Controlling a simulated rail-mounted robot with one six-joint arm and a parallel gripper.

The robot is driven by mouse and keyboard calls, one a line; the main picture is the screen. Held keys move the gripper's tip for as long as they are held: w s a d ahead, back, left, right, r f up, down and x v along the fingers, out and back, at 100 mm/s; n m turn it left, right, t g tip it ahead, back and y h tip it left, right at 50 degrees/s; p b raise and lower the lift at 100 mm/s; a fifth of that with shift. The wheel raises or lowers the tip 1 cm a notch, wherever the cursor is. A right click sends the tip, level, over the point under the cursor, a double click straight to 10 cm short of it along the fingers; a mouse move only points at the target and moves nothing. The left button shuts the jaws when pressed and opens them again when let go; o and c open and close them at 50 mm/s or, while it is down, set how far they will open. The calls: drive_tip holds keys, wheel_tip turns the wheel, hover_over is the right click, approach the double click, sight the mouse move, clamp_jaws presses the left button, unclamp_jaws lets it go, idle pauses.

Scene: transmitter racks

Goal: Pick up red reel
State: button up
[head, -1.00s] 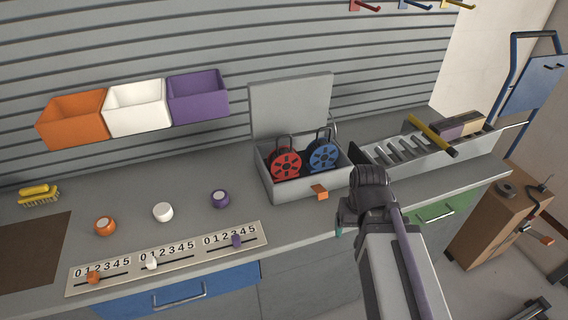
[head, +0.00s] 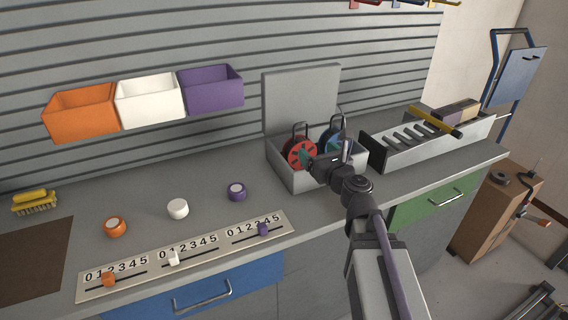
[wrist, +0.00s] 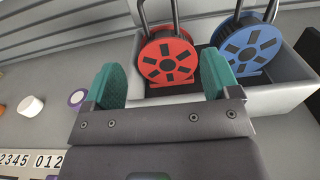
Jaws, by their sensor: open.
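The red reel (head: 302,152) stands upright in the left part of an open grey box (head: 290,179) on the counter. In the wrist view the red reel (wrist: 168,58) shows its slotted round face and a dark handle rising above it. My gripper (wrist: 160,82) is open, with its two green fingers apart and the red reel in view between and beyond them. I cannot tell whether the fingers touch the reel. The head view shows my gripper (head: 308,160) over the front of the box. A blue reel (wrist: 248,50) stands to the right of the red one.
The box's raised lid (head: 300,98) stands behind the reels. A metal tray (head: 418,143) with a yellow-handled tool is to the right. Orange, white and purple knobs (head: 237,192) and a numbered slider panel (head: 190,255) lie to the left on the counter.

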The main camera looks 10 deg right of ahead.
sight(300, 138)
drive_tip(key=x, duration=0.5)
drive_tip(key=shift+w+d, duration=0.2)
drive_tip(key=shift+w, duration=0.1)
drive_tip(key=x, duration=0.5)
drive_tip(key=shift+w+a, duration=0.15)
drive_tip(key=shift+a, duration=0.15)
clamp_jaws()
wheel_tip(300, 138, up, 10)
drive_tip(key=p, duration=1)
drive_tip(key=shift+r, duration=0.2)
drive_tip(key=shift+f, duration=0.2)
